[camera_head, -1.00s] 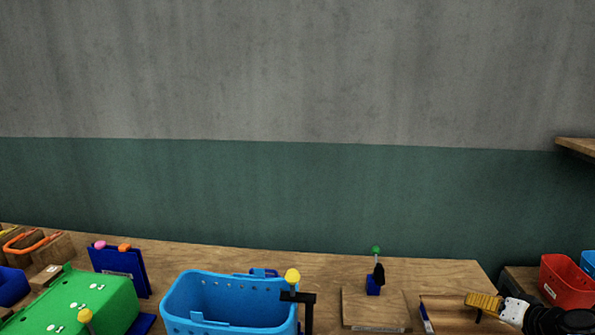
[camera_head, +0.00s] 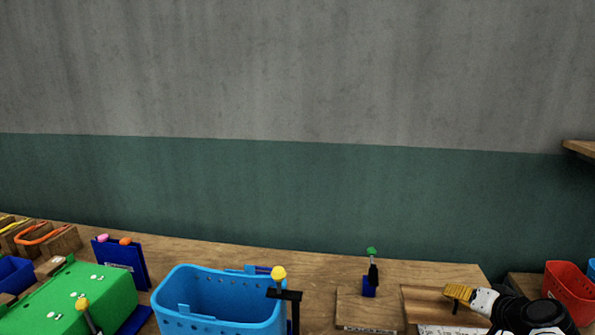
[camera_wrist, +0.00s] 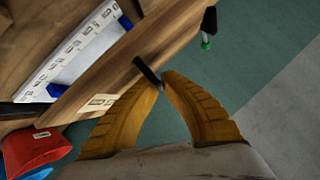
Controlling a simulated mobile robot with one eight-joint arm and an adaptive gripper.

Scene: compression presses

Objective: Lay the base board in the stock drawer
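My gripper (camera_head: 458,294) has yellow ribbed fingers and is at the right of the bench. In the wrist view its fingertips (camera_wrist: 160,82) close around the end of a black peg (camera_wrist: 147,72). The peg stands on a wooden board (camera_wrist: 165,45) with a small pale label, which I take to be the base board. In the head view this board (camera_head: 425,300) shows below and left of my fingers. A white strip (camera_wrist: 75,50) with printed labels and blue pieces lies beyond it; whether it belongs to the stock drawer, I cannot tell.
Left of the board is a wooden block (camera_head: 365,310) with a green-topped lever (camera_head: 371,252). A blue basket (camera_head: 215,300) stands mid-bench, with a yellow-knobbed black lever (camera_head: 279,273) at its right. A green press (camera_head: 80,300) is at left. Red bin (camera_head: 568,290) is at far right.

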